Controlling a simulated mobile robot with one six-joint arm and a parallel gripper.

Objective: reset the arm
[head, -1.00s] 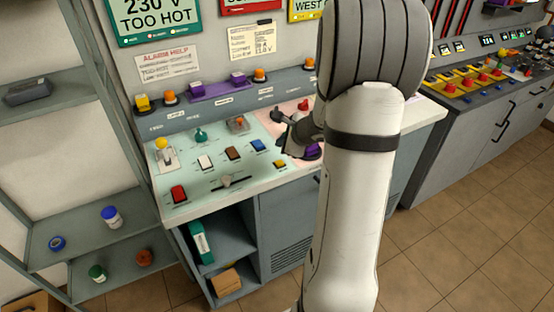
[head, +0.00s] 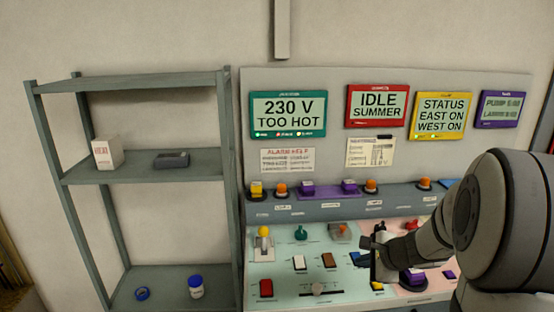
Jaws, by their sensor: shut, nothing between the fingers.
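My gripper (head: 368,243) is at the right of the head view, over the control desk (head: 337,296), between its green and pink panels. The fingers look closed and hold nothing. My grey arm fills the lower right corner and hides part of the pink panel. The desk carries a yellow-knobbed lever (head: 264,232), a green knob (head: 301,233), a red switch (head: 266,288), a white rocker (head: 299,263), a brown rocker (head: 328,260) and a slider (head: 318,289). A purple knob (head: 413,277) sits close to my wrist. I cannot tell whether the gripper touches anything.
Above the desk hang a green screen (head: 288,115) reading "230 V TOO HOT", a red one (head: 377,106) reading "IDLE SUMMER", a yellow one (head: 440,116) and a purple one (head: 499,109). A grey shelf (head: 150,180) with several small items stands left. Space above the desk is open.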

